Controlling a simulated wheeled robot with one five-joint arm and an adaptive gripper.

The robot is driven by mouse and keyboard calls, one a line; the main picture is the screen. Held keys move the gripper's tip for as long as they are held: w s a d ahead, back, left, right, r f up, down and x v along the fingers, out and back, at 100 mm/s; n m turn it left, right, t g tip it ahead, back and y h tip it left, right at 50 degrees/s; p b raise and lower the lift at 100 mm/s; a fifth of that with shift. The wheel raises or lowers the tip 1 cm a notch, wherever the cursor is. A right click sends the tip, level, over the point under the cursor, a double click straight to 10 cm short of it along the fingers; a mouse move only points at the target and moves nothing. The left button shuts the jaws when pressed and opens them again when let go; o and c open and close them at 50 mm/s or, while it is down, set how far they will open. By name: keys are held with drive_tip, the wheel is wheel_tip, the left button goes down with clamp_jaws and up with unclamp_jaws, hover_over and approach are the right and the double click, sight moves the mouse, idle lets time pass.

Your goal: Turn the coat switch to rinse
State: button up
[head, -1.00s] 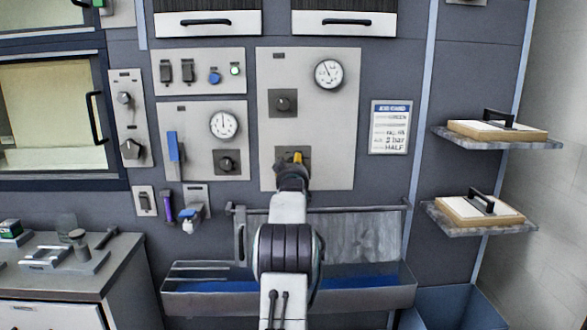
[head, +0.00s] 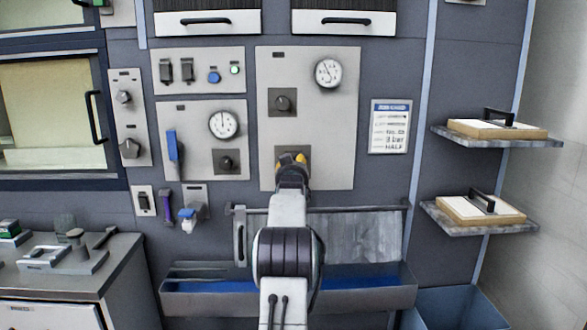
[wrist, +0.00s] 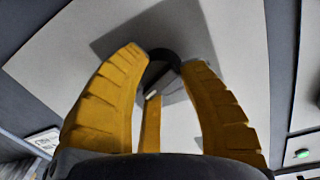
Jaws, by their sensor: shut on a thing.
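The large grey panel (head: 335,125) on the wall carries a dark rotary switch low down, mostly hidden behind my gripper in the head view. My gripper (head: 293,160) is at that switch, its yellow fingers up against the panel. In the wrist view the yellow fingers of my gripper (wrist: 162,68) close around the black switch knob (wrist: 165,57), which has a small white mark. A further narrow yellow piece shows between them. I cannot read the switch's labels or tell its setting.
Another dark knob (head: 283,102) and a round gauge (head: 327,73) sit higher on the same panel. A smaller gauge panel (head: 190,165) is to the left. A notice (head: 389,127) hangs to the right. A trough (head: 350,290) lies below; shelves (head: 490,219) jut out at the right.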

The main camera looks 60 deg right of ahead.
drive_tip(key=shift+w+f, duration=0.1)
drive_tip(key=shift+f, duration=0.35)
drive_tip(key=o, duration=1)
drive_tip(key=shift+w, duration=0.1)
drive_tip(key=shift+o, duration=1.1)
drive_tip(key=shift+r, duration=0.25)
drive_tip(key=shift+a, duration=0.1)
drive_tip(key=v, duration=1.2)
